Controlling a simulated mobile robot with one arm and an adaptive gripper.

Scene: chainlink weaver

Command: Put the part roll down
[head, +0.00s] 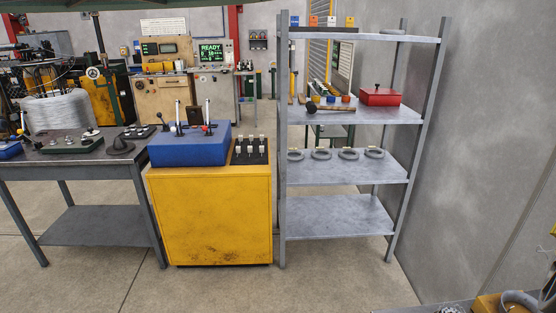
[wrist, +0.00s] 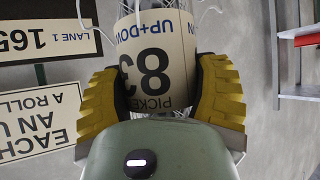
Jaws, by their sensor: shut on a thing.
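In the wrist view, my gripper (wrist: 163,100) has its two yellow-and-black padded fingers closed on either side of the part roll (wrist: 155,60). The part roll carries a cream label reading "83", "PICKET" and "UP+DOWN", printed upside down in this view. Loose white wire ends stick out around its far end. Its lower part is hidden behind the green gripper body. I cannot tell what, if anything, is under the roll. Neither my gripper nor the held roll is clearly seen in the head view.
In the head view, a grey rack (head: 335,230), yellow cabinet (head: 215,215) and workbench (head: 60,170) stand ahead, with bare floor in front.

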